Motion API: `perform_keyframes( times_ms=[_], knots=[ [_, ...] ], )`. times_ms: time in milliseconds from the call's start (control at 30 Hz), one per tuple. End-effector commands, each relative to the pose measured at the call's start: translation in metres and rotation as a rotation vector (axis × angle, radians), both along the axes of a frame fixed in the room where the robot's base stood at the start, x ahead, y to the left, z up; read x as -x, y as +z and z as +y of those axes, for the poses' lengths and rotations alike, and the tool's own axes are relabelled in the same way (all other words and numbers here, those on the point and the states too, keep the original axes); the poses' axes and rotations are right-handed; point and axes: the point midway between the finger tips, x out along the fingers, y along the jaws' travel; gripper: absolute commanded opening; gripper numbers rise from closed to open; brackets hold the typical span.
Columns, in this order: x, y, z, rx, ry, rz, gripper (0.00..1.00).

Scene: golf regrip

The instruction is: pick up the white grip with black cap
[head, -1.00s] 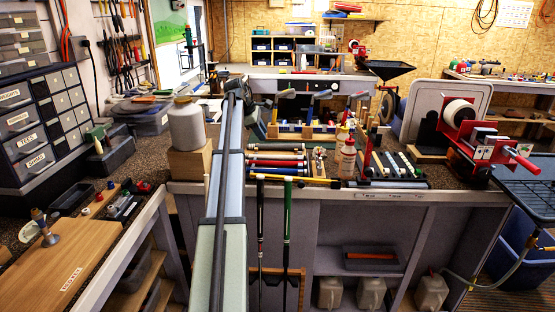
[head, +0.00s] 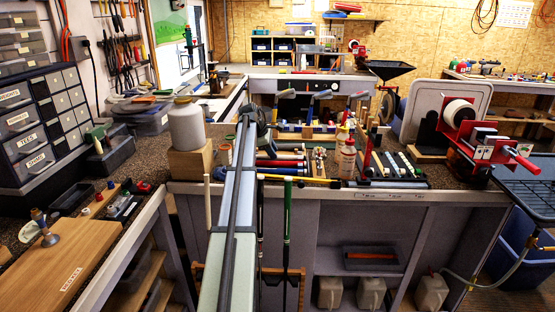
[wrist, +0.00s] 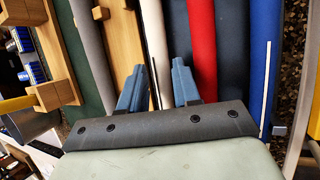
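A pale, off-white grip (wrist: 155,45) runs up the wrist view between the two blue fingers of my gripper (wrist: 159,66). My gripper is open, with a finger on each side of this grip. I cannot tell how far above it the fingers are. No black cap shows on it in the wrist view; its lower end is hidden behind the gripper. In the head view the row of grips (head: 283,163) lies on the bench just right of my arm, which hides the gripper's fingertips.
A grey grip (wrist: 175,25), a red grip (wrist: 202,45) and a blue grip (wrist: 262,45) lie close beside it. A wooden block (wrist: 118,40) is on the left. White grips (head: 405,163) lie farther right, near a white bottle (head: 347,160). A white jug (head: 187,125) stands left.

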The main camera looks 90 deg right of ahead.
Motion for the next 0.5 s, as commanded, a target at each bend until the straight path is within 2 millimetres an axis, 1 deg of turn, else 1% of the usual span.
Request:
perform_keyframes(
  times_ms=[33,100,200,433,500],
  knots=[
    [0.003,-0.007,-0.002,-0.002,-0.001,0.0,0.32],
    [0.007,-0.015,-0.005,-0.002,-0.001,0.0,0.32],
    [0.01,-0.022,-0.007,-0.001,-0.001,0.0,0.32],
    [0.011,-0.024,-0.008,0.0,0.0,0.0,0.32],
    [0.011,-0.024,-0.008,0.0,0.0,0.0,0.26]
  ],
)
